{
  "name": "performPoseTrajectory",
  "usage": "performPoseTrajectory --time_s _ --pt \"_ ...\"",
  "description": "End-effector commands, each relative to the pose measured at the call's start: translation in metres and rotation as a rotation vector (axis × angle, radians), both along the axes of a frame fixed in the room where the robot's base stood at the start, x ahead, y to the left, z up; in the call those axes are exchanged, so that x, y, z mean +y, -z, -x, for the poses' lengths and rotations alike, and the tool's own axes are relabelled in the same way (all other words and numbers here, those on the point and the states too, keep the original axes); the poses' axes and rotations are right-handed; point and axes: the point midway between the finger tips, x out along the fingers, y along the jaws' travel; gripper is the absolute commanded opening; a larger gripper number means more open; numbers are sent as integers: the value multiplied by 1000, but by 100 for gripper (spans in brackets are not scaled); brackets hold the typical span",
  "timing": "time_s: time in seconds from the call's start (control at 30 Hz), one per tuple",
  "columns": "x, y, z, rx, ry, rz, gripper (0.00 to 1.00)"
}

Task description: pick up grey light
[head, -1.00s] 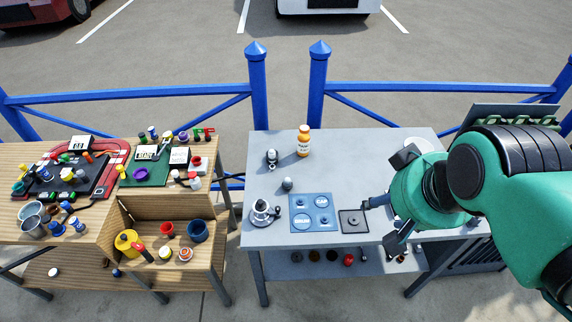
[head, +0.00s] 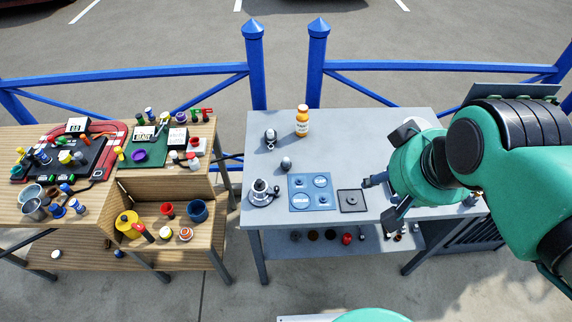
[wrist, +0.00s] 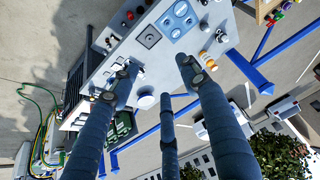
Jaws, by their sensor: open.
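I cannot tell for sure which thing is the grey light. Small grey candidates stand on the left part of the grey table (head: 360,130) in the head view: a rounded grey piece (head: 286,163), a grey and dark piece (head: 270,136) behind it, and a larger grey piece on a round base (head: 262,193) at the front left. My gripper (head: 376,196) is over the table's right part, right of these pieces and apart from them. In the wrist view, its dark fingers (wrist: 155,80) are spread wide with nothing between them.
An orange bottle (head: 302,121) stands near the pieces. A blue panel (head: 313,191) and a dark square plate (head: 352,201) lie along the front. A shelf below holds small items. A cluttered wooden bench (head: 210,240) is at left; blue railing (head: 190,77) runs behind.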

Motion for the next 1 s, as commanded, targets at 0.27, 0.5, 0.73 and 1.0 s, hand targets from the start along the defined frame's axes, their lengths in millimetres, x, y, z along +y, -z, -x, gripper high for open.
performPoseTrajectory --time_s 0.27,0.5,0.73,1.0 --pt "3 -2 -13 13 -7 -1 46" --pt "12 -4 -56 52 -26 -2 46" --pt "27 3 -116 102 -53 -1 46" --pt "51 28 -186 160 -84 2 46"
